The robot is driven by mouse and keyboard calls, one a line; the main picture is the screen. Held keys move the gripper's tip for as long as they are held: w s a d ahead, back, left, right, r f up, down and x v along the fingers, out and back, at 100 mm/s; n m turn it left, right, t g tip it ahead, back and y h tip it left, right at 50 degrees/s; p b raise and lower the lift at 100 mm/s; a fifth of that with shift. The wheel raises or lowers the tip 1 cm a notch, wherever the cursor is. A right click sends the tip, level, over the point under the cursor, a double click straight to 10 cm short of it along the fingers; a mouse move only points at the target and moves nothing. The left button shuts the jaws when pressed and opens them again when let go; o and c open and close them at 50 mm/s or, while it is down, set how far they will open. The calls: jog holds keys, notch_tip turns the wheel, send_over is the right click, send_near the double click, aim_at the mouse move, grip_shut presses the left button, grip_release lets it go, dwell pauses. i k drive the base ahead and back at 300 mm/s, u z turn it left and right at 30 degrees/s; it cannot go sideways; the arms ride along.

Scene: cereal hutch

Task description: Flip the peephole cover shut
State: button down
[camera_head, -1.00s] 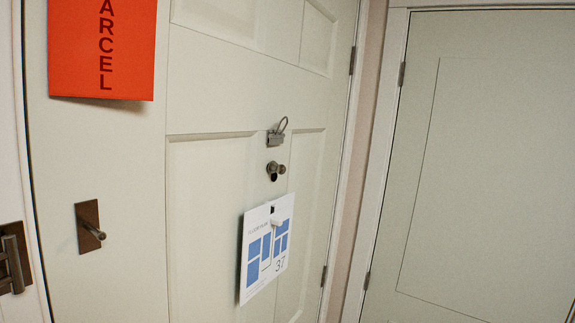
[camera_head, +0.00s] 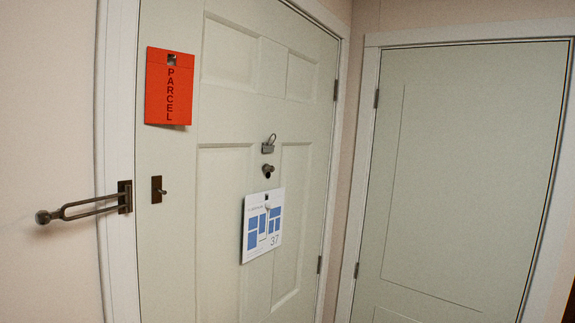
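The peephole (camera_head: 267,173) is a small dark round fitting on the middle of the pale panelled door (camera_head: 222,180). A small metal piece, which looks like its cover (camera_head: 271,168), sits at its upper right, and the dark hole shows beside it, so the cover appears swung aside. The details are very small. A metal plate with a wire loop (camera_head: 268,147) is just above the peephole. My gripper is not in view.
An orange PARCEL card (camera_head: 169,90) hangs at upper left. A swing-bar door guard (camera_head: 85,208) sticks out at left, near a small bracket (camera_head: 157,190). A second door (camera_head: 455,180) stands at right.

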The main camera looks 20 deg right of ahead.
aim_at(267, 168)
jog(key=z, duration=2)
jog(key=i, duration=1.35)
jog(key=u, duration=1.9)
jog(key=i, duration=0.15)
jog(key=u, duration=0.7)
